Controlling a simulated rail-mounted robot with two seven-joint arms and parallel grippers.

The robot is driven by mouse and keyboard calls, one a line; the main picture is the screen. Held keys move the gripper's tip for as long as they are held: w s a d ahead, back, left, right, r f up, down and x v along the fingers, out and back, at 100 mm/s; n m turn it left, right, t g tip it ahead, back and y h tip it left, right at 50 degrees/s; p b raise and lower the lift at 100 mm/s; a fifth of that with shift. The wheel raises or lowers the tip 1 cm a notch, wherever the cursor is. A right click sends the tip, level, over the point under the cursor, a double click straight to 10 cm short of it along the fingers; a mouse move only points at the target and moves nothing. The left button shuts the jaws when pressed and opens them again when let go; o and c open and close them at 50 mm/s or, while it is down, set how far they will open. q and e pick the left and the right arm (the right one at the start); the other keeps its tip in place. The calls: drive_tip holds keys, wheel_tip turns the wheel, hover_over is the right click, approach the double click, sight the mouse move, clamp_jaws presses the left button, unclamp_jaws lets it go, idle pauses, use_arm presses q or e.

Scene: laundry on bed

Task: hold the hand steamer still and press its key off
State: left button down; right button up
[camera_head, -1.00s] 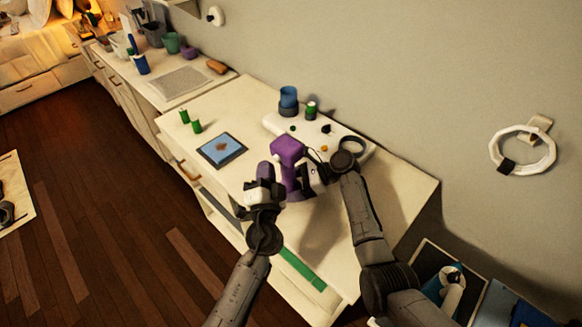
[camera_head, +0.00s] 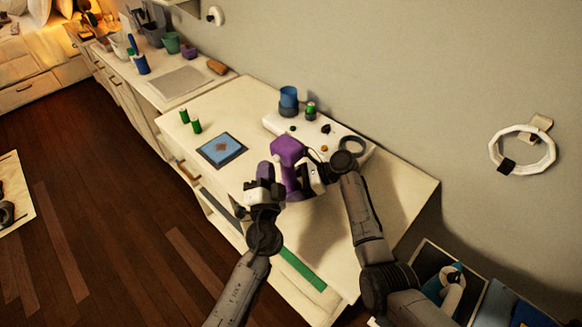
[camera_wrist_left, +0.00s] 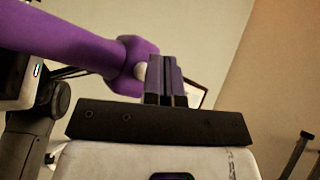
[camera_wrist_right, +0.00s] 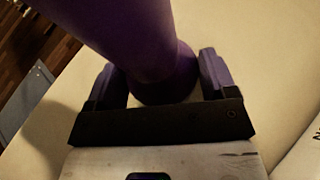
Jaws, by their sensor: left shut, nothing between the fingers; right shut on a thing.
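The purple hand steamer (camera_head: 289,152) stands upright over the white cabinet top, and its body also shows in the left wrist view (camera_wrist_left: 60,42). My right gripper (camera_head: 298,180) is shut around its lower purple part (camera_wrist_right: 150,45), with one finger on each side in the right wrist view. My left gripper (camera_head: 264,170) is shut and empty, left of the steamer. In the left wrist view its closed fingertips (camera_wrist_left: 166,72) are beside the steamer's purple end and a small pale key (camera_wrist_left: 141,70). They overlap the key's edge; I cannot tell whether they touch it.
A white tray (camera_head: 270,122) with a blue cup (camera_head: 289,98) is behind. The cabinet top (camera_head: 400,200) is clear at right.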

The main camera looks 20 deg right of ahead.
use_arm(q)
drive_tip(key=shift+w+d, duration=0.1)
drive_tip(key=shift+d, duration=0.1)
idle(0.4)
drive_tip(key=shift+w+d, duration=0.1)
drive_tip(key=shift+d, duration=0.1)
drive_tip(key=shift+a, duration=0.15)
drive_tip(key=shift+s+a, duration=0.2)
idle(0.3)
drive_tip(key=s+a, duration=0.2)
drive_tip(key=a, duration=0.3)
drive_tip(key=shift+s+a+f, duration=0.2)
drive_tip(key=shift+s+f, duration=0.05)
drive_tip(key=shift+s, duration=0.1)
idle(0.4)
use_arm(e)
drive_tip(key=o, duration=0.7)
drive_tip(key=shift+c, duration=0.2)
drive_tip(key=shift+d, duration=0.1)
